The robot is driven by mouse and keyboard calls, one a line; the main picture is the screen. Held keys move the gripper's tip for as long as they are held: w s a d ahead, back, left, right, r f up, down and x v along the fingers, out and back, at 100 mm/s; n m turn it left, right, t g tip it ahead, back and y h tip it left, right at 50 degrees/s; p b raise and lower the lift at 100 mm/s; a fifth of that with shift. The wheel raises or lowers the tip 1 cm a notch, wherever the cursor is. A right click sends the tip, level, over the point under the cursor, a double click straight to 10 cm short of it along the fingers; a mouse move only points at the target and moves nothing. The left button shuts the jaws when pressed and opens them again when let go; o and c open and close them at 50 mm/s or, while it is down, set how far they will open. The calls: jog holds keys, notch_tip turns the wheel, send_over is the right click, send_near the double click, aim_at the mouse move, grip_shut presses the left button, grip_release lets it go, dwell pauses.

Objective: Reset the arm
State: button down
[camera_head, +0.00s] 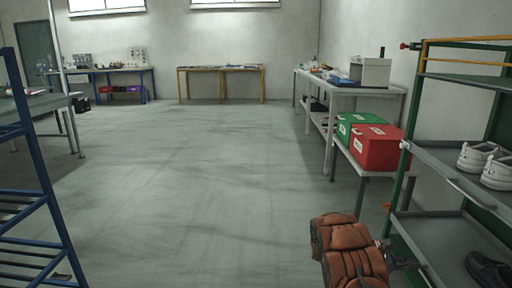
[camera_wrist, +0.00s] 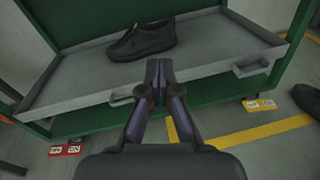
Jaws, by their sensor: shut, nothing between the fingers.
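My gripper (camera_wrist: 159,70) is shut and empty in the wrist view. Its fingertips meet in front of a grey shelf tray (camera_wrist: 85,84) in a green frame. A black shoe (camera_wrist: 142,41) lies on that tray just beyond the fingertips, apart from them as far as I can tell. In the head view my orange-brown arm reaches from the bottom toward the green shoe rack (camera_head: 419,110) at the right. The arm's end is small and dark there, close to the rack's lower tray (camera_head: 440,232).
White shoes (camera_head: 480,160) stand on the rack's upper tray and a dark shoe (camera_head: 488,269) on the lower one. Green (camera_head: 356,122) and red (camera_head: 378,148) boxes sit on a bench behind. A blue rack (camera_head: 40,180) stands left. The middle floor is clear.

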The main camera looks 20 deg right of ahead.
jog(key=s+a+r+m+t+y+p, duration=0.1)
jog(key=s+a+r+m+y+p, duration=0.2)
jog(key=a+r+p, duration=0.65)
jog(key=s+a+r+m+y+p, duration=0.2)
jog(key=a+r+m+y+p, duration=0.15)
jog(key=a+r, duration=1.15)
jog(key=s+a+r+m+t+y+p, duration=0.1)
jog(key=s+a+r+p, duration=0.3)
jog(key=a, duration=0.7)
jog(key=s+a+r+m+t+y+p, duration=0.1)
jog(key=s+a+r+t+y+p, duration=0.2)
jog(key=a+r+p, duration=0.6)
jog(key=s+a+r+m+t+y+p, duration=0.1)
jog(key=s+a+r+t+y+p, duration=0.1)
jog(key=s+a+r+y+p, duration=0.2)
jog(key=s+a+r+p, duration=0.1)
jog(key=a+r+p, duration=0.2)
jog(key=a+r, duration=0.5)
jog(key=shift+s+a+t, duration=0.3)
jog(key=shift+a, duration=0.05)
jog(key=shift+d, duration=0.2)
